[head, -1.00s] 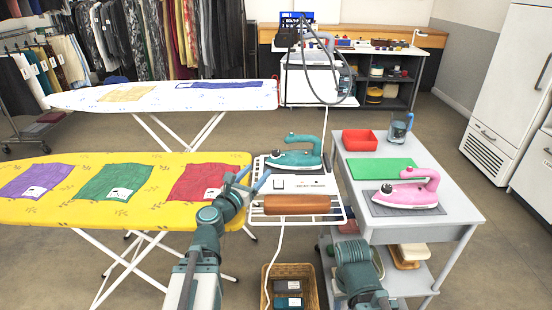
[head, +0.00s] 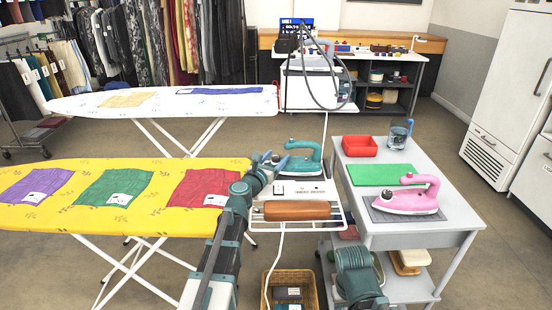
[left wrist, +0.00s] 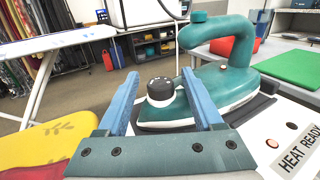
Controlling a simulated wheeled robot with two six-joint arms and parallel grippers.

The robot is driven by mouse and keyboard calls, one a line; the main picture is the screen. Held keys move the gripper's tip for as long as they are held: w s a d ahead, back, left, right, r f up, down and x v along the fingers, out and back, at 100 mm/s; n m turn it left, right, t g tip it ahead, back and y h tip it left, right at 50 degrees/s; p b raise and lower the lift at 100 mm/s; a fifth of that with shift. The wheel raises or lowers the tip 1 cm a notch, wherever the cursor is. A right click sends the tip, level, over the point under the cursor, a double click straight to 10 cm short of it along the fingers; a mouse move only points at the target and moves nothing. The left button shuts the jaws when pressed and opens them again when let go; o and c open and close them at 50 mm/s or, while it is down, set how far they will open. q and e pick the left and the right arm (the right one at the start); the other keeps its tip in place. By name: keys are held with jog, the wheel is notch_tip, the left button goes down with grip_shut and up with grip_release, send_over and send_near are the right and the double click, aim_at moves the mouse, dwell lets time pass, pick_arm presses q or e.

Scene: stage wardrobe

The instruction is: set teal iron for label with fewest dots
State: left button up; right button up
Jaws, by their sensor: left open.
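The teal iron (head: 303,166) rests on the white iron stand (head: 325,194) at the right end of the yellow ironing board (head: 60,214). My left gripper (head: 272,160) is open at the iron's left end. In the left wrist view its blue fingers (left wrist: 160,92) stand apart, with the iron's dark dial (left wrist: 160,88) showing between them; I cannot tell whether they touch it. Purple (head: 37,185), green (head: 112,187) and red (head: 203,187) cloths lie on the board. Each has a small white label; the dots are too small to read. My right gripper is not in view.
A grey cart (head: 458,208) on the right holds a pink iron (head: 408,198), a green mat (head: 380,172), a red tray (head: 360,146) and a jug (head: 398,137). A brown roll (head: 297,210) lies before the stand. A wicker basket (head: 310,275) stands below.

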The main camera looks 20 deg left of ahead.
pick_arm(q)
jog(key=shift+w, duration=0.1)
jog(key=shift+c, duration=0.3)
grip_shut()
jog(key=m+g+h, duration=0.1)
jog(key=m+h, duration=0.1)
jog(key=h, duration=0.1)
jog(key=shift+w+a, duration=0.1)
jog(key=shift+w, duration=0.05)
jog(key=shift+m+g+h, duration=0.5)
jog(key=shift+m+h, duration=0.3)
jog(key=shift+h, duration=0.3)
jog(key=shift+m+g+h, duration=0.4)
jog(key=shift+m+h, duration=0.1)
jog(key=shift+h, duration=0.2)
jog(key=shift+s, duration=0.2)
